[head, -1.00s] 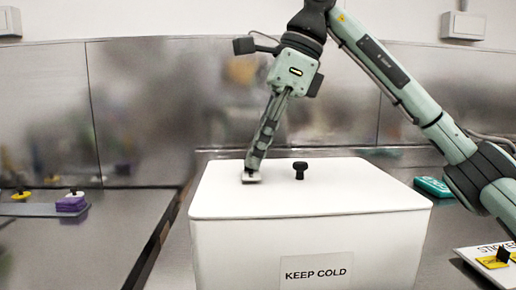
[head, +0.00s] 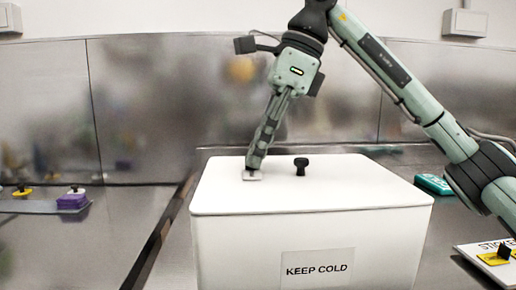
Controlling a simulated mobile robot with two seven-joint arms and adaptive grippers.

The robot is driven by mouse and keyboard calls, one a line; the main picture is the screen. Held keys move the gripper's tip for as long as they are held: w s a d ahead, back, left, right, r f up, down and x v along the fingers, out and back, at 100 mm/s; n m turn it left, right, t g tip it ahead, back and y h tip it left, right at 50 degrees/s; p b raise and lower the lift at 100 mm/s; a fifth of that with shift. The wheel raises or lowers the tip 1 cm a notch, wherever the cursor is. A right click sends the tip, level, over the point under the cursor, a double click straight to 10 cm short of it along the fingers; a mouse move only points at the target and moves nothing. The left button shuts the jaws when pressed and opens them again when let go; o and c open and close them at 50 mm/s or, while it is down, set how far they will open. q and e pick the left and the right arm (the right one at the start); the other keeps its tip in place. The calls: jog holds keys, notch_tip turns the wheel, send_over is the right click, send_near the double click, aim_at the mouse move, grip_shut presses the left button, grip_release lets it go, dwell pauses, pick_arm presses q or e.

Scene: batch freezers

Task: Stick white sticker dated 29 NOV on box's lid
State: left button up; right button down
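The white box (head: 230,245) stands in the middle with its white lid (head: 345,185) on. A black knob (head: 301,166) rises from the lid. My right gripper (head: 252,169) reaches down over the left part of the lid, left of the knob. Its fingers look shut, seen nearly edge-on, on a small white sticker (head: 253,177). The sticker lies flat at or just on the lid surface; I cannot tell for sure if it touches. Its date is too small to read. My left gripper is out of view.
A KEEP COLD label (head: 317,269) is on the box front. A sheet marked STICKER (head: 485,248) with a yellow sticker (head: 494,259) lies at right. A teal item (head: 434,184) is behind it. A tray (head: 30,206) with yellow and purple pieces is at left.

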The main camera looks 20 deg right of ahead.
jog(key=shift+f, duration=0.15)
jog(key=c, duration=1.6)
grip_release()
jog(key=shift+c, duration=0.2)
jog(key=o, duration=0.6)
